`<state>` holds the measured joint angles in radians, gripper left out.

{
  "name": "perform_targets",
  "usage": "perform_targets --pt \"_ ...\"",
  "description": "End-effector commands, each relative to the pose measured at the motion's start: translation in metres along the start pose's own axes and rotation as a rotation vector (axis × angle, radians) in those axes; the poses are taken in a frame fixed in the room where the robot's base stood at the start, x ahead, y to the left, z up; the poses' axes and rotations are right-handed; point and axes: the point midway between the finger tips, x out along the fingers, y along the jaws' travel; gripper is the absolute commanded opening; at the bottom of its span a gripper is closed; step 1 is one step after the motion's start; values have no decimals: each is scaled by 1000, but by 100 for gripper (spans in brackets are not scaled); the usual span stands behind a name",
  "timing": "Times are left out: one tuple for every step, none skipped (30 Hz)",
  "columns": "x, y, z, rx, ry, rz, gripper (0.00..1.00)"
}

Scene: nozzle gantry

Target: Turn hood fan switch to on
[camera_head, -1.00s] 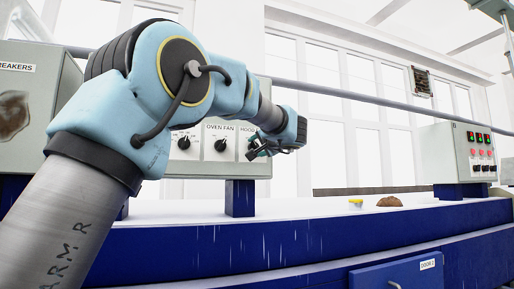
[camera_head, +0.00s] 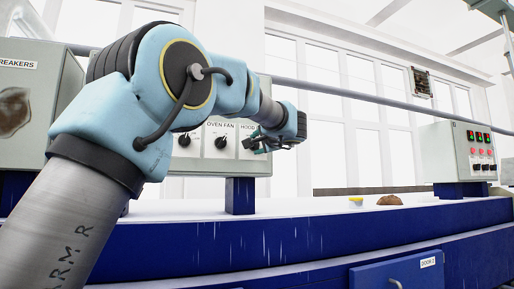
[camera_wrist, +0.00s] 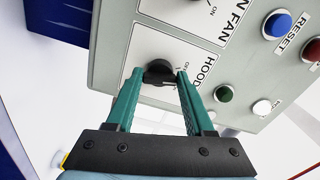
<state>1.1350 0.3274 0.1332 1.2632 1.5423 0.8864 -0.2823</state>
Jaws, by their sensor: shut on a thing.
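The hood fan switch is a black rotary knob (camera_wrist: 158,71) on a white plate labelled HOOD, with an OFF mark beside it in the wrist view. My gripper (camera_wrist: 157,76) has its two green fingers at the knob, one on each side, shut on it. In the head view my gripper (camera_head: 268,145) is in front of the HOOD plate (camera_head: 248,137) and hides most of the knob. The exact angle of the knob's pointer is hard to read.
The oven fan knob (camera_head: 221,143) is just left of the HOOD plate. In the wrist view a blue RESET button (camera_wrist: 277,24), a red button (camera_wrist: 314,50), a green button (camera_wrist: 224,94) and a white button (camera_wrist: 262,107) sit nearby. A yellow item (camera_head: 356,201) and a brown lump (camera_head: 389,200) lie on the white counter.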

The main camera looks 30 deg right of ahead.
Motion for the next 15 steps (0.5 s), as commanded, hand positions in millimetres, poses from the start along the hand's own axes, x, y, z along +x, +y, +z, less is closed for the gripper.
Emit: perform_targets --pt "-1 2 -1 42 2 1 0" --pt "-1 2 -1 71 2 1 0" --pt "0 2 -1 110 2 1 0" --pt "0 1 -1 139 2 0 0" --pt "0 1 0 167 2 0 0" --pt "0 1 0 205 2 0 0" --pt "0 1 -1 234 2 0 0" --pt "0 0 -1 262 2 0 0" --pt "0 0 -1 300 2 1 0" --pt "0 0 -1 328 2 1 0" --pt "0 0 -1 356 2 1 0" --pt "0 0 -1 393 2 1 0" --pt "0 -1 -1 419 3 1 0" --pt "0 -1 -2 445 3 1 0" --pt "0 -1 -2 479 3 1 0"
